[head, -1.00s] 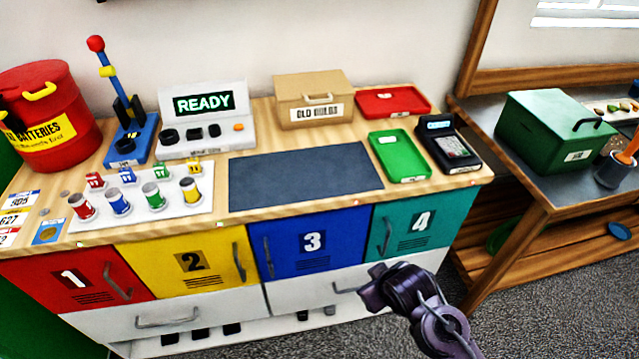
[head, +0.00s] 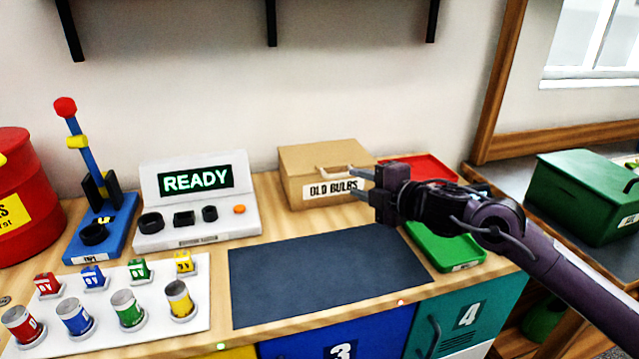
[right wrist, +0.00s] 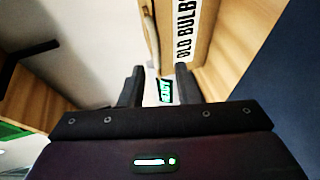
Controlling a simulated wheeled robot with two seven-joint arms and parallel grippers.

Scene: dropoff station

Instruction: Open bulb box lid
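The tan bulb box (head: 300,166), labelled OLD BULBS, stands at the back of the counter with its lid (head: 318,153) closed. A pale handle (head: 333,174) sits on its front, above the label. My right gripper (head: 359,184) is at the box's front right, its fingertips pointing left near the handle's right end. In the right wrist view the two fingers (right wrist: 160,86) are apart with nothing between them. The handle (right wrist: 152,42) shows there beyond the fingertips, beside the label (right wrist: 186,30). I cannot tell whether a fingertip touches the box. My left gripper is not in view.
A dark mat (head: 315,272) lies clear in front of the box. A red tray (head: 425,168) and a green tray (head: 440,247) lie to the right, partly behind my right arm. The READY console (head: 195,228) stands to the left. A shelf with brackets hangs above.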

